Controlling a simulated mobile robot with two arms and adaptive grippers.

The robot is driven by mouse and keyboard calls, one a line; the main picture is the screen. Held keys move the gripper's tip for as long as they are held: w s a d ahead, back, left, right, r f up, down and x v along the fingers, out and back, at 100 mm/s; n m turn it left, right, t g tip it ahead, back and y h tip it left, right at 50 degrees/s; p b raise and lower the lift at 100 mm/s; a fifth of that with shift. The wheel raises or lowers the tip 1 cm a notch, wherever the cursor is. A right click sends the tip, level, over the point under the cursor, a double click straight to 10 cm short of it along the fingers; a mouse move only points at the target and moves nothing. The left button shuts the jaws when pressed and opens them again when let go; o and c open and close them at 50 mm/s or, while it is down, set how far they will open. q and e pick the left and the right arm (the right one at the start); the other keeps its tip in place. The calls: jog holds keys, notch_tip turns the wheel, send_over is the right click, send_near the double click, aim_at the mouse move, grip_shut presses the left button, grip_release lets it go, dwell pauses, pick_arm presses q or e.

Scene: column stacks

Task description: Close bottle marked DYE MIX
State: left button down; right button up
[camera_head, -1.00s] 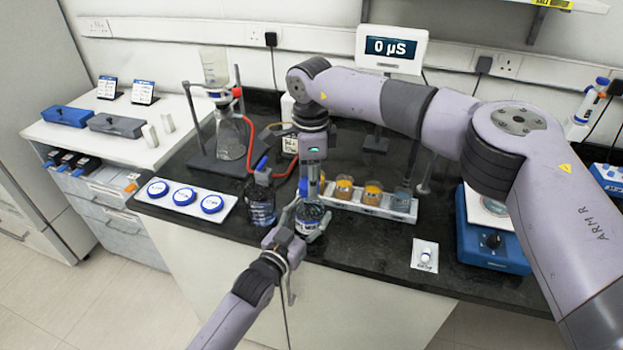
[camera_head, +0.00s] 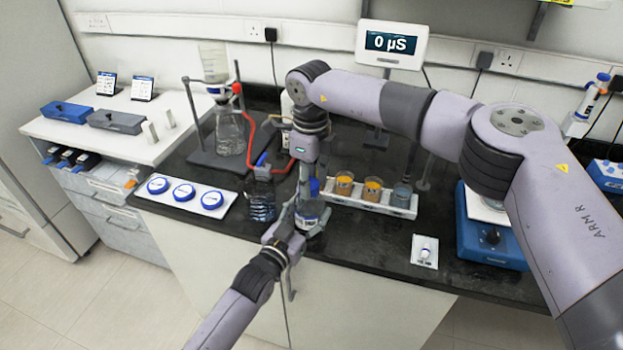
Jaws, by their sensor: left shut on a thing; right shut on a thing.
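A clear bottle (camera_head: 312,212) with a blue-and-white label stands near the front edge of the black bench; its label is too small to read. My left gripper (camera_head: 303,218) comes in from the front left and is shut around this bottle. My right gripper (camera_head: 311,184) points down right above the bottle and is shut on a blue cap (camera_head: 315,187), mostly hidden by the fingers. The cap is at or just above the bottle's mouth; I cannot tell whether they touch.
A second bottle (camera_head: 261,202) stands close on the left. A white tray (camera_head: 226,197) with three blue lids lies farther left. A beaker rack (camera_head: 385,209) is just behind right. A blue instrument (camera_head: 490,248) stands at the right. My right arm spans the back.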

jog(key=m, duration=0.6)
jog(key=shift+s+a+m, duration=0.1)
jog(key=shift+a+m, duration=0.05)
jog(key=shift+m, duration=0.15)
jog(key=m, duration=0.3)
jog(key=shift+a+m, duration=0.1)
jog(key=shift+m, duration=0.3)
jog(key=m, duration=0.6)
jog(key=shift+a, duration=0.15)
jog(key=m, duration=0.4)
jog(key=shift+m, duration=0.3)
jog(key=m, duration=0.4)
jog(key=shift+a, duration=0.15)
jog(key=m, duration=0.4)
jog(key=shift+w, duration=0.25)
jog(key=m, duration=0.4)
jog(key=shift+w, duration=0.1)
jog(key=m, duration=0.4)
jog(key=shift+w, duration=0.1)
